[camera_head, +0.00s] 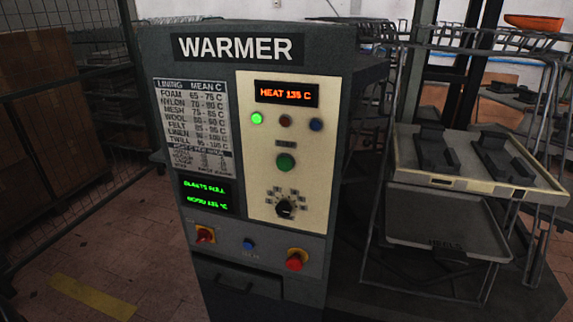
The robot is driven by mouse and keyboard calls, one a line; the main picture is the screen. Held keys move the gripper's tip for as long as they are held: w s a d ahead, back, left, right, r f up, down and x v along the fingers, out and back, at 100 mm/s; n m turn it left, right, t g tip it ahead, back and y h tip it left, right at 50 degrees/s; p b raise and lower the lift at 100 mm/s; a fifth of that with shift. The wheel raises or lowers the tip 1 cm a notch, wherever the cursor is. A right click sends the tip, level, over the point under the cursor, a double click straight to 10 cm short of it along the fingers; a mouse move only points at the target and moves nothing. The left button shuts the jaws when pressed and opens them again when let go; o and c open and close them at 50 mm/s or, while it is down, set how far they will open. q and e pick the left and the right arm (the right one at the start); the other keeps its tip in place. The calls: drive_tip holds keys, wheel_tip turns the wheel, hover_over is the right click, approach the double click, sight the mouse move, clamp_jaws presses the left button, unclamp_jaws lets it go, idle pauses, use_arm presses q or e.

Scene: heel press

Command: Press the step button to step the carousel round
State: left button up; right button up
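The grey WARMER cabinet (159,55) stands in the middle of the head view, its front facing me. On its cream panel (263,205) is a green round button (286,161) under a small label too blurred to read. A blue button (249,244) sits low on the front between a red-and-yellow switch (205,235) and a red mushroom button (294,261). I cannot tell which one is the step button. No carousel is clearly identifiable. Neither of my grippers is in view.
The orange display (287,94) reads HEAT 135 C, with the green lamp (257,118) lit below. A dial (285,207) sits under the green button. At right, a rack holds a tray (553,188) with dark pieces. Mesh fencing (70,120) is at left. Floor in front left is clear.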

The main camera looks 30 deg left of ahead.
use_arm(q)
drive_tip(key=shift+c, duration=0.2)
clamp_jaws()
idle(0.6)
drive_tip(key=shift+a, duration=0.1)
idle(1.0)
